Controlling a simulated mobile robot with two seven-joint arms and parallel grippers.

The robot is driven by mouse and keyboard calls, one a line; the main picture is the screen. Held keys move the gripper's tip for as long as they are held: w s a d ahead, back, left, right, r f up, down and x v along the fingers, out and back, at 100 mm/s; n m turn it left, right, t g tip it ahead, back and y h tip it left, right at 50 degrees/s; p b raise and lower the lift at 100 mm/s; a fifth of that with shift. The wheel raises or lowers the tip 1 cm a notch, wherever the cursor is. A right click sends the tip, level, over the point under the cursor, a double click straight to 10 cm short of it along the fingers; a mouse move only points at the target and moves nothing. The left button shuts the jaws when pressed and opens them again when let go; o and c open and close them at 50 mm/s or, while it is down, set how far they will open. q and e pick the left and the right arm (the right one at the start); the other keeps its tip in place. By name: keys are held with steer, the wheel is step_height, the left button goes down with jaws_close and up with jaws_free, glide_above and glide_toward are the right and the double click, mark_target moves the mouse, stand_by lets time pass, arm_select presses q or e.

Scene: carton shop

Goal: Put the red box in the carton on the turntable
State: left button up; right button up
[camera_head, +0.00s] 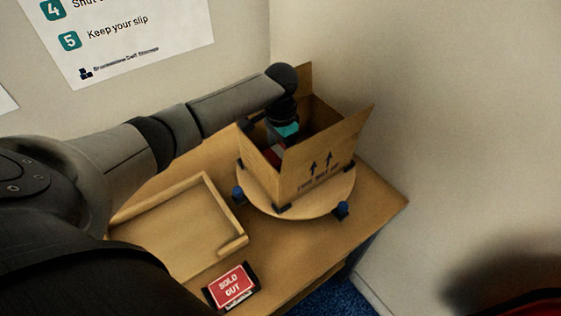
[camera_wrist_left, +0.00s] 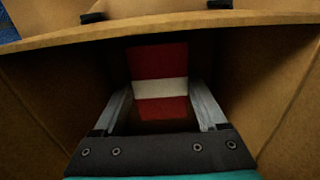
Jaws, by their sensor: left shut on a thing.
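The open carton (camera_head: 325,155) stands upright on the round wooden turntable (camera_head: 255,195), with flaps standing up. My left gripper (camera_head: 279,145) reaches down inside the carton. The red box (camera_wrist_left: 160,55), red with a white band, is between its two fingers (camera_wrist_left: 160,92) in the left wrist view, and the gripper is shut on it. Whether the box touches the carton floor is hidden. My right gripper is not in view.
An empty shallow wooden tray (camera_head: 180,228) lies on the table (camera_head: 315,240) left of the turntable. A red "SOLD OUT" sign (camera_head: 231,286) lies at the front. Blue knobs (camera_head: 341,209) stand at the turntable's edge. Walls close in behind and right.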

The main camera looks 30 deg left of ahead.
mark_target(280, 152)
arm_select(q)
steer(key=shift+f, duration=1.25)
steer(key=shift+f, duration=0.15)
steer(key=o, duration=1.4)
steer(key=shift+c, duration=0.2)
step_height(280, 152, up, 12)
steer(key=p, duration=0.3)
steer(key=shift+r, duration=0.2)
